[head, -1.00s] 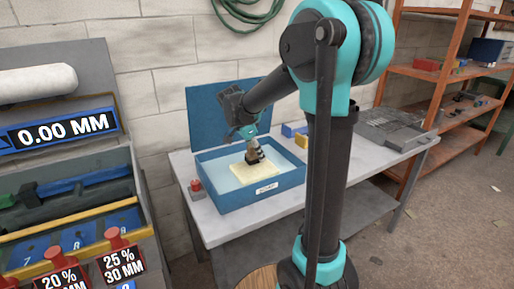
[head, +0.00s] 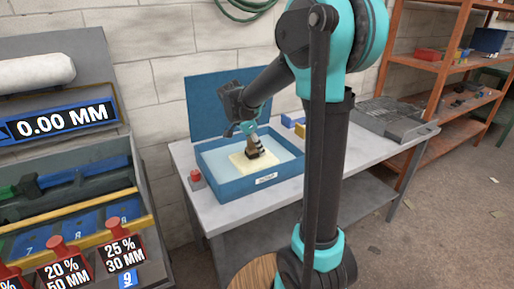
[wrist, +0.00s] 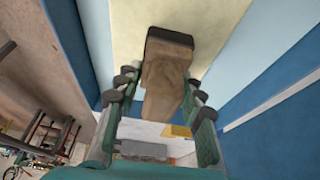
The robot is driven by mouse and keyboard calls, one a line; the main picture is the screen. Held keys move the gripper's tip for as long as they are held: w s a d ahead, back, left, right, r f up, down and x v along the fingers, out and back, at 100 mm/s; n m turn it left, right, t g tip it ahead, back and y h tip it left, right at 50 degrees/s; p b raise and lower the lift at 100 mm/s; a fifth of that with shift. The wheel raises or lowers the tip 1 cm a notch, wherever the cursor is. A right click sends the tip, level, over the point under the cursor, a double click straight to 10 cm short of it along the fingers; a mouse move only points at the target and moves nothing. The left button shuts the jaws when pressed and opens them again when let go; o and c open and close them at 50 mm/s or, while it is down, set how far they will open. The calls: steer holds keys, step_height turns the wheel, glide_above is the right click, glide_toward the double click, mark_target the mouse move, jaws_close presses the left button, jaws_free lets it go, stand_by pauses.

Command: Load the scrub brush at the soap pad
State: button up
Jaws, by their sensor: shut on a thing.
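The scrub brush (head: 254,148) has a brown wooden handle and a dark head. My gripper (head: 251,132) is shut on its handle and holds it head down over the soap pad. In the wrist view the brush (wrist: 167,75) lies between the two fingers of my gripper (wrist: 160,95), its dark head against the pad. The soap pad (head: 241,166) is a pale yellow slab in a blue tray (head: 235,197); it also shows in the wrist view (wrist: 115,22). The brush head appears to touch the pad, but the exact contact is too small to tell.
The tray's blue lid (head: 215,110) stands upright behind it. A red button box (head: 196,179) sits left of the tray on the grey table (head: 225,217). Blue and yellow blocks (head: 299,130) lie behind right. A panel reading 0.00 MM (head: 60,122) stands left.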

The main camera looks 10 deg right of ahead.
steer(key=shift+f, duration=0.55)
stand_by(1.4)
steer(key=shift+r, duration=0.1)
steer(key=shift+r, duration=3.4)
